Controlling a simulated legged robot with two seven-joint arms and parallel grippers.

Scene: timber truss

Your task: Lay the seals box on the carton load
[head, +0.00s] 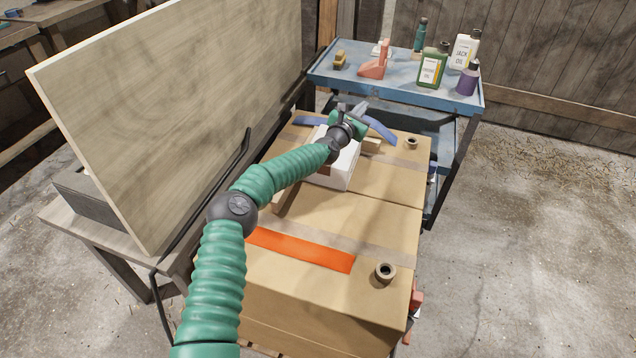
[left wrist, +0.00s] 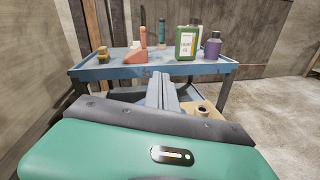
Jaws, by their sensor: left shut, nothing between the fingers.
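The carton load (head: 380,215) is brown cartons side by side with pale tape bands. A white box (head: 343,170) lies on its far part, partly hidden by my left arm; I see no readable label, so I cannot tell if it is the seals box. My left gripper (head: 361,107) is shut and empty, beyond the white box and over the far end of the cartons. Its closed grey fingers also show in the left wrist view (left wrist: 160,88), pointing towards the blue cart. My right gripper is in neither view.
An orange strip (head: 300,250), a blue strip (head: 381,128), tape rolls (head: 385,272) and wood pieces (head: 371,145) lie on the cartons. A blue cart (head: 400,87) with bottles stands behind. A tall plywood panel (head: 170,110) stands left. The floor right is clear.

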